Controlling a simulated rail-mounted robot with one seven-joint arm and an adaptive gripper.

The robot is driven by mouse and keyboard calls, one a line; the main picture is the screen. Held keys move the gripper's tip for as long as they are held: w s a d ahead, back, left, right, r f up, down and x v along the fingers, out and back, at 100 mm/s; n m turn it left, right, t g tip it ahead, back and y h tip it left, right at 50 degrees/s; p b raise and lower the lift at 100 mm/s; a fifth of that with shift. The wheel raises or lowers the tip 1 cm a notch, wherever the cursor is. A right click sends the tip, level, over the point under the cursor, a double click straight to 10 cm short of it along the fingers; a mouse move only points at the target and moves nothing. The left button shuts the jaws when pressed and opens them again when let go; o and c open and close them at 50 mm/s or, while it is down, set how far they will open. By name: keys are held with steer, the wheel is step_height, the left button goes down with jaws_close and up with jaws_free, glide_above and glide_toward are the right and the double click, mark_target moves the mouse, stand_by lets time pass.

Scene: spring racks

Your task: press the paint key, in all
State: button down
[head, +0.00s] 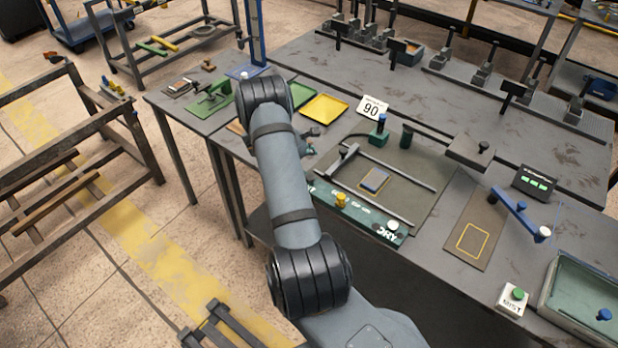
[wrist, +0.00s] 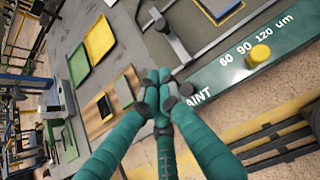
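The green control strip (wrist: 225,82) of the coating bench carries the lettering "PAINT", partly covered by my fingers in the wrist view. The paint key itself is hidden behind the fingertips there, and behind my arm in the head view. My gripper (wrist: 166,95) has its teal fingers drawn together at the tips, with nothing seen between them. It is over the strip's paint end; I cannot tell whether it touches the key. In the head view, only a bit of the gripper (head: 309,146) shows beside my arm.
A yellow knob (head: 340,200) stands by the "60 90 120 um" marks, and a white DRY key (head: 393,226) is at the strip's other end. A sign (head: 371,107) reads 90. A blue-grey panel (head: 375,180) lies between rails. A yellow tray (head: 325,107) is behind.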

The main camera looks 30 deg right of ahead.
steer(key=b, duration=0.6)
glide_toward(313, 175)
steer(key=d, duration=0.1)
steer(key=w+d+f, duration=0.1)
steer(key=d, duration=0.1)
steer(key=w+d+f, duration=0.1)
steer(key=shift+w+d+f, duration=0.1)
steer(key=shift+w+d, duration=0.15)
steer(key=shift+f+b, duration=0.35)
steer(key=shift+b, duration=0.05)
stand_by(0.4)
steer(key=shift+f+b, duration=0.4)
steer(key=shift+b, duration=0.25)
steer(key=shift+f+b, duration=0.6)
steer(key=shift+b, duration=0.1)
stand_by(0.6)
steer(key=shift+r, duration=0.1)
steer(key=shift+r+p, duration=0.65)
steer(key=shift+r, duration=0.3)
steer(key=shift+r+p, duration=1.6)
steer(key=shift+r, duration=0.9)
